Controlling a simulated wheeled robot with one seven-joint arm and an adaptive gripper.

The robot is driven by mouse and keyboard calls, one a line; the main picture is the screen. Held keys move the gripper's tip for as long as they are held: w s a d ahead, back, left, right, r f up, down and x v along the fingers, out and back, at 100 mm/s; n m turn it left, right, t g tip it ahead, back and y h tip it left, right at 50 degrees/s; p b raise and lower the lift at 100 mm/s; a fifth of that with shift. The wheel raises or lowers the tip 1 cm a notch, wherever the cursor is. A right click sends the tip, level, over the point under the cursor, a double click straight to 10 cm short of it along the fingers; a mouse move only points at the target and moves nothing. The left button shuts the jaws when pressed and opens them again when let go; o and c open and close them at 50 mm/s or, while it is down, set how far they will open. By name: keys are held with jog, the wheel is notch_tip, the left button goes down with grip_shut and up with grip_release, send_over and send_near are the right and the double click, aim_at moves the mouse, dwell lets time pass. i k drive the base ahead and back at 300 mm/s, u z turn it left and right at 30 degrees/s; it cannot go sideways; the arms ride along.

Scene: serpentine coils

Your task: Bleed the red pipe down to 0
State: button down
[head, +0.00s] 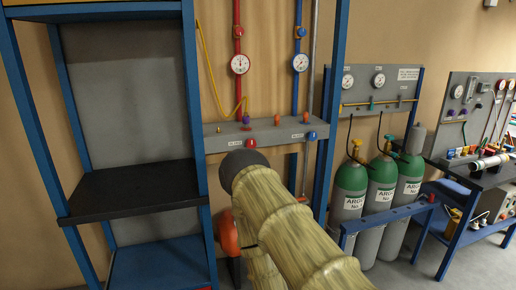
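The red pipe (237,15) runs down the tan wall at upper middle. It has a red valve (239,32) near the top and a round white gauge (240,64) below; the gauge reading is too small to tell. It comes down to a grey shelf-like panel (225,142). A red knob (251,143) sits on the panel's front beside a small white label (235,143). My arm's thick tan, coil-patterned links rise from the bottom and end in a dark cap just below the red knob. My gripper's fingers do not show.
A blue pipe (296,90) with its own gauge (300,62) and blue knob (311,136) stands to the right. A blue-framed rack (196,100) stands left. Green-topped gas cylinders (382,172) and a workbench (452,225) stand right, with some floor between.

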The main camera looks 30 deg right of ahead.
aim_at(250, 144)
jog(key=z, duration=0.85)
jog(key=i, duration=0.5)
jog(key=u, duration=0.05)
jog(key=k, duration=0.55)
jog(key=u, duration=0.5)
jog(key=i, duration=0.65)
jog(key=z, duration=0.1)
